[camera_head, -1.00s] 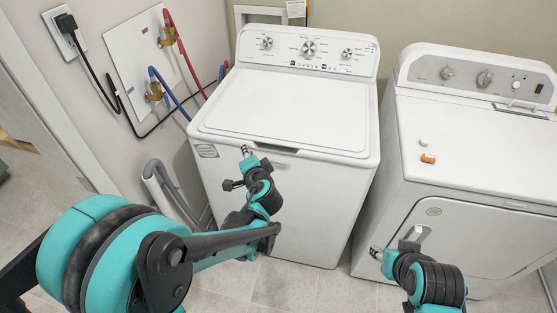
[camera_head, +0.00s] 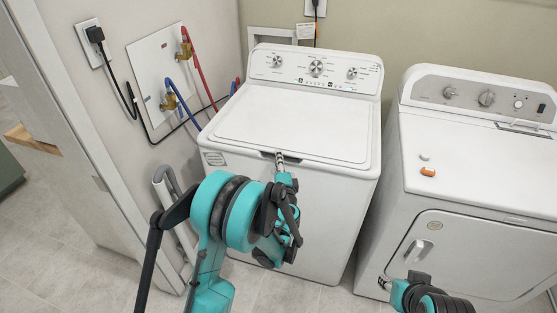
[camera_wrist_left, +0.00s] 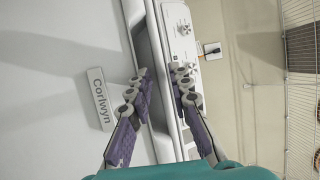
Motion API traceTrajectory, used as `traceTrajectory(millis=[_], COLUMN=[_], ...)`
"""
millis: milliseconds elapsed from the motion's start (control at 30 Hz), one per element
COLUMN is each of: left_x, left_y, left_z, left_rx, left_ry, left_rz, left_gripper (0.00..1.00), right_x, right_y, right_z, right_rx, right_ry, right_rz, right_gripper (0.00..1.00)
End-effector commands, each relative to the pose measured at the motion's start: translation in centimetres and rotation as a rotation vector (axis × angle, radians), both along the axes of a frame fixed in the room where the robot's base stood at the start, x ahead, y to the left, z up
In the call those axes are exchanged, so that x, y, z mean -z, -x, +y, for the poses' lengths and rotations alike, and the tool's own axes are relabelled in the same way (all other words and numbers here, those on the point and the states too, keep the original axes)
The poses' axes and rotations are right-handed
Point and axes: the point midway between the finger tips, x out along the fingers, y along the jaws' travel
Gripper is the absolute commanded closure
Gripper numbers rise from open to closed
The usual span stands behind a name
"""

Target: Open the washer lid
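The white top-load washer (camera_head: 305,215) stands in the middle of the head view. Its lid (camera_head: 295,130) is down and flat, with a dark handle notch at the middle of the front edge. My left gripper (camera_head: 279,158) is at that notch. In the left wrist view the fingers (camera_wrist_left: 163,75) are apart, with the lid's front edge (camera_wrist_left: 158,60) running between them; I cannot tell whether they touch it. The left arm hides part of the washer's front. My right gripper (camera_head: 384,283) is low before the dryer, too small to read.
A white dryer (camera_head: 480,190) stands at the right, with an orange object (camera_head: 428,172) and a small grey one on top. Hoses and a valve panel (camera_head: 165,75) are on the left wall. A grey drain hose (camera_head: 165,185) stands left of the washer.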

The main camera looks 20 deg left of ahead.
Motion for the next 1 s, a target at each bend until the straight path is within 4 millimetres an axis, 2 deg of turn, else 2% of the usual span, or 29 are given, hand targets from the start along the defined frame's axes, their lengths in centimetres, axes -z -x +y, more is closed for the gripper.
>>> traceTrajectory(millis=[133,367,400,467,500,767,867,1000], left_x=[0.0,-0.1,-0.1,-0.1,-0.1,-0.3,-0.9,-2.8], left_y=[-0.9,-1.0,-1.0,-1.0,-1.0,-1.0,-1.0,-1.1], left_z=[0.4,0.4,0.4,0.4,0.4,0.4,0.4,0.4], left_rx=[0.0,0.0,0.0,0.0,0.0,0.0,0.0,0.0], left_ry=[0.0,0.001,0.001,0.001,0.001,0.001,0.002,0.0], left_rz=[0.0,0.0,0.0,0.0,0.0,0.003,0.012,0.042], left_gripper=[0.8,0.8,0.83,0.99,1.0,1.0,1.0,1.0], right_x=[0.3,0.3,0.3,0.3,0.3,0.1,-0.5,-2.3], right_y=[0.0,0.0,0.0,0.0,0.0,0.0,0.0,0.0], right_z=[0.0,0.0,0.0,0.0,0.0,0.0,0.0,0.0], right_rx=[0.0,0.0,0.0,0.0,0.0,0.0,0.0,0.0], right_ry=[0.0,0.0,0.0,0.0,0.0,0.0,0.0,0.0], right_rz=[0.0,0.0,0.0,0.0,0.0,0.0,0.0,0.0], right_gripper=[0.6,0.6,0.6,0.6,0.6,0.6,0.6,0.6])
